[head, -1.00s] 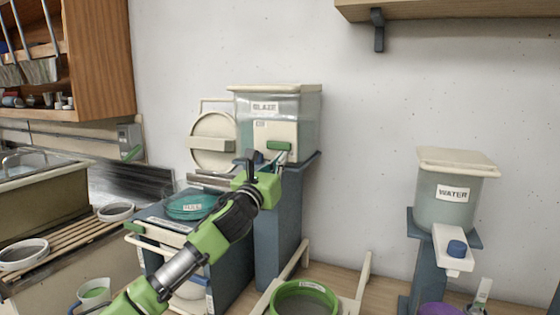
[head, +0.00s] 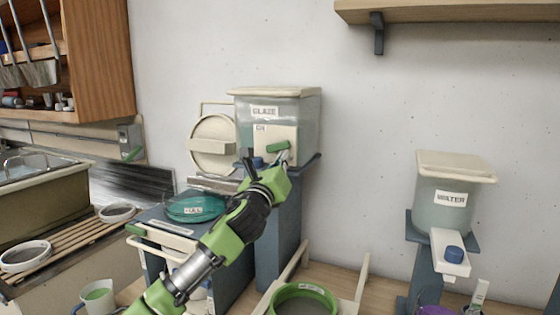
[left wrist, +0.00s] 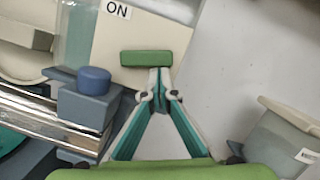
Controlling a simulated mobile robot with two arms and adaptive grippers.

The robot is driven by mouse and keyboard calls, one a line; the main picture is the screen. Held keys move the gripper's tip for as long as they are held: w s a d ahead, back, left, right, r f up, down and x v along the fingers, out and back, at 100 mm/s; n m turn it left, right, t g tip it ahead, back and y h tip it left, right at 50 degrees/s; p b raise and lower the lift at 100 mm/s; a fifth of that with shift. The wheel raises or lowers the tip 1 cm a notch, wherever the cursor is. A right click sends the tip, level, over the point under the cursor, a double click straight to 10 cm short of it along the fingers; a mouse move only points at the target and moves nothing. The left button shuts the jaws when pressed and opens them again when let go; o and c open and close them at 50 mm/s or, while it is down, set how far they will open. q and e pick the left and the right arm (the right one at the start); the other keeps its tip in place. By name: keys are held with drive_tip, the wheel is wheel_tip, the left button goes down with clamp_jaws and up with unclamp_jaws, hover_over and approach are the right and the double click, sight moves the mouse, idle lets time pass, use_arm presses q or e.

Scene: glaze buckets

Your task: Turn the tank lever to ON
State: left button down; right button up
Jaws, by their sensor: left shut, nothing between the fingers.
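The glaze tank (head: 305,125) is a clear box with a cream lid on a blue stand. In the left wrist view the lever (left wrist: 146,58) lies below the ON label (left wrist: 117,10). My left gripper (head: 285,157) is shut and empty, its tips (left wrist: 158,88) right under the lever's right half. They seem to touch its lower edge, but I cannot be sure. My right gripper is out of view.
A blue knob (left wrist: 94,78) sits left of the fingers. A water tank (head: 443,205) stands to the right.

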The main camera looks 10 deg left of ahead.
sight(278, 134)
use_arm(q)
wheel_tip(278, 134, up, 2)
drive_tip(key=n+p, duration=0.1)
drive_tip(key=n, duration=0.1)
drive_tip(key=n+y+p, duration=0.1)
drive_tip(key=n, duration=0.1)
drive_tip(key=shift+d+r+n+p, duration=0.1)
drive_tip(key=shift+r+n+p, duration=0.05)
drive_tip(key=shift+n+p, duration=0.2)
drive_tip(key=n+p, duration=0.1)
drive_tip(key=r+n+y+p, duration=0.1)
drive_tip(key=n, duration=0.1)
drive_tip(key=r+n+g+p, duration=0.1)
drive_tip(key=n, duration=0.1)
drive_tip(key=shift+a+y+p, duration=0.3)
drive_tip(key=shift+y+p, duration=0.1)
drive_tip(key=n+p, duration=0.1)
drive_tip(key=r+n+g+p, duration=0.1)
drive_tip(key=n, duration=0.1)
drive_tip(key=shift+w+a+n, duration=0.15)
drive_tip(key=shift+a+n, duration=0.1)
drive_tip(key=shift+a, duration=0.15)
drive_tip(key=shift+a+r+n+p, duration=0.15)
drive_tip(key=shift+a+n+p, duration=0.25)
drive_tip(key=shift+n+p, duration=0.6)
drive_tip(key=shift+g, duration=0.3)
drive_tip(key=shift+w, duration=0.1)
